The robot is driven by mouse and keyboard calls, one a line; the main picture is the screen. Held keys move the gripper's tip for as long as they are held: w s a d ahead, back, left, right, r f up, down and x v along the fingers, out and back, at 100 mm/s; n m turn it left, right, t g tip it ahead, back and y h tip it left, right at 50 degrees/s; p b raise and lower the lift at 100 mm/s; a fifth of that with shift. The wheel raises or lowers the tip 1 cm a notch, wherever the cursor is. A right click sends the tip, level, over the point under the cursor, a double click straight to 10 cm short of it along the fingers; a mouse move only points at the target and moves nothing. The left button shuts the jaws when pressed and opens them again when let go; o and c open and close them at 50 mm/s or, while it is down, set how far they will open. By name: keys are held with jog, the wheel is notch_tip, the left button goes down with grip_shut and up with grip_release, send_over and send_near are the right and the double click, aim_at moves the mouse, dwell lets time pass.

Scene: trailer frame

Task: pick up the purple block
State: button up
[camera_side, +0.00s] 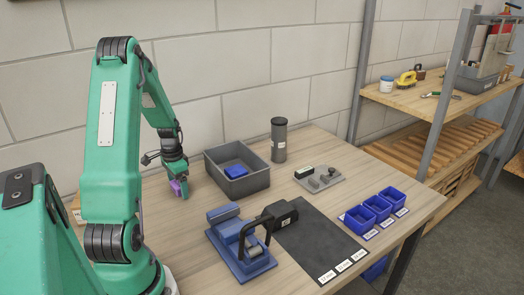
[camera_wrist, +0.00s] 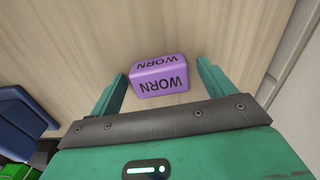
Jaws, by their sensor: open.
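The purple block (camera_wrist: 159,75) lies on the wooden tabletop in the wrist view, with "WORN" printed on its faces. It sits between the two green fingers of my gripper (camera_wrist: 163,78), which are open, with a visible gap on each side. In the side view, the purple block (camera_side: 175,187) shows at the fingertips of my gripper (camera_side: 180,189), partly hidden by them. My gripper points down at the left of the table, left of the grey bin.
A grey bin (camera_side: 256,181) holding a blue item stands right of my gripper. A dark cylinder (camera_side: 279,142) stands behind it. A blue vise (camera_side: 238,252), a black mat (camera_side: 328,238) and small blue bins (camera_side: 377,207) lie further right. The wall is close behind.

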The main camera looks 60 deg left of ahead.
jog(key=c, duration=1.1)
jog(key=shift+r, duration=0.2)
jog(key=shift+r, duration=0.55)
jog(key=r, duration=0.3)
jog(key=shift+w+d, duration=0.2)
jog(key=shift+d, duration=0.05)
jog(key=w+d+r, duration=0.1)
jog(key=d+r, duration=0.1)
jog(key=d, duration=0.1)
jog(key=w+d+r, duration=0.2)
jog(key=d, duration=0.1)
jog(key=w+d+r, duration=0.2)
jog(key=d, duration=0.2)
jog(key=shift+r, duration=0.25)
